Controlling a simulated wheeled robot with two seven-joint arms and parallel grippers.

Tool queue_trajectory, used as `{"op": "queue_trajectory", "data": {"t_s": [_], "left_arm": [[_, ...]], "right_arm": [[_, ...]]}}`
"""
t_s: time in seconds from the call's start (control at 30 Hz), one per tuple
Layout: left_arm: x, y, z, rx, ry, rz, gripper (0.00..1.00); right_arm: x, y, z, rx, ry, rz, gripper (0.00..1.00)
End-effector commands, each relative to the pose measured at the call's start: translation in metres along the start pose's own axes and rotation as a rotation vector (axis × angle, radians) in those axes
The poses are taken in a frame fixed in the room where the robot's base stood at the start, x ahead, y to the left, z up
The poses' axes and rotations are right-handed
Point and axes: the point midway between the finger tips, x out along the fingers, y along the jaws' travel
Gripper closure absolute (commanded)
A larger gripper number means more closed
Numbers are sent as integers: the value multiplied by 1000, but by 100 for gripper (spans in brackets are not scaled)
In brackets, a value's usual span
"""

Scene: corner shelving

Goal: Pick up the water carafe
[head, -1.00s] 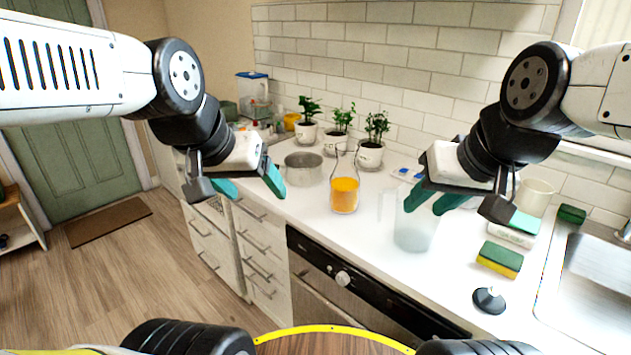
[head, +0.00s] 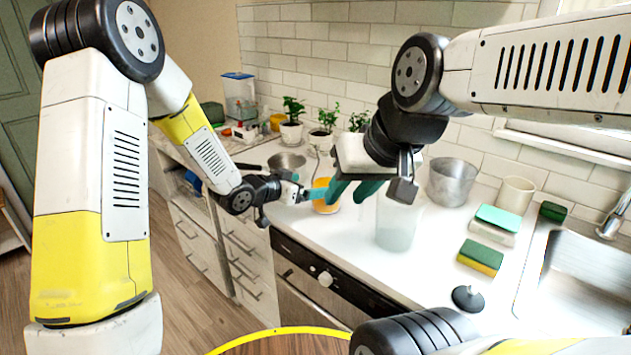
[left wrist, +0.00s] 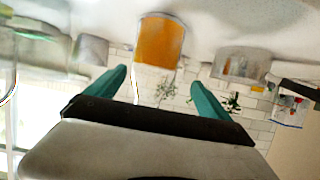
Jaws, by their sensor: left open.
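A clear glass carafe (head: 326,206) with orange liquid stands upright on the white counter; its upper part is largely hidden in the head view. My left gripper (head: 307,195) is beside it on its left, fingers pointing towards it. In the left wrist view, which is upside down, the orange body of the carafe (left wrist: 160,42) shows just beyond and between the open, empty fingertips of my left gripper (left wrist: 160,77). A clear handled pitcher (head: 397,225) stands to the right. My right gripper (head: 355,192) is open and empty, in front of the carafe and above the pitcher's left side.
A metal pot (head: 287,162) stands behind on the left, another (head: 453,181) at the right. Potted plants (head: 322,139) line the tiled wall. A mug (head: 515,195), sponges (head: 481,257), a black stopper (head: 468,298) and the sink (head: 575,285) are to the right.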

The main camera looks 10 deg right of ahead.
Motion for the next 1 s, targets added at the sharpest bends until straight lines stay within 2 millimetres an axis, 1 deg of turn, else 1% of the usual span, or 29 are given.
{"op": "queue_trajectory", "data": {"t_s": [0.1,0.37,0.6,0.73,0.93,1.0], "left_arm": [[11,6,2,-2,15,22,8],[41,9,2,-1,15,23,8],[76,11,2,0,15,22,8],[83,10,1,-1,16,20,8],[83,10,1,-2,15,19,8],[83,10,1,-2,15,19,22]], "right_arm": [[0,0,0,0,0,0,64],[0,0,0,0,0,0,64],[0,0,0,0,0,0,64],[0,0,0,0,0,0,64],[0,0,0,0,0,0,64],[0,0,0,0,0,0,64]]}}
